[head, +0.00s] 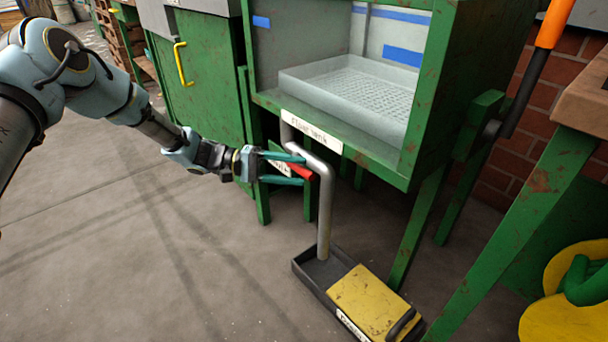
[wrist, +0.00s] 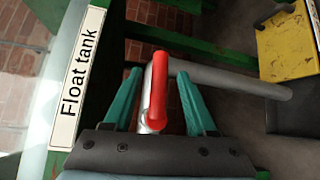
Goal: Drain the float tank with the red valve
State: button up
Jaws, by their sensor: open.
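The red valve (head: 301,171) is a red lever on a grey drain pipe (head: 325,208) below the float tank (head: 310,130). In the wrist view the red valve lever (wrist: 160,92) lies between the two teal fingers of my gripper (wrist: 165,95). My gripper (head: 284,169) is open around the lever, with a visible gap on at least one side. Whether either finger touches it I cannot tell. The tank's label (wrist: 77,78) reads "Float tank". A tray with a mesh bottom (head: 290,77) shows inside the tank's open front.
The pipe runs down into a dark floor drain box (head: 308,270) with a yellow lid (head: 370,300). Green tank legs (head: 412,235) stand around the pipe. An orange-handled lever (head: 553,25) is at the right. The floor at the left is clear.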

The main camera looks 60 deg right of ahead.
jog(key=shift+x, duration=1.35)
jog(key=shift+c, duration=0.2)
grip_shut()
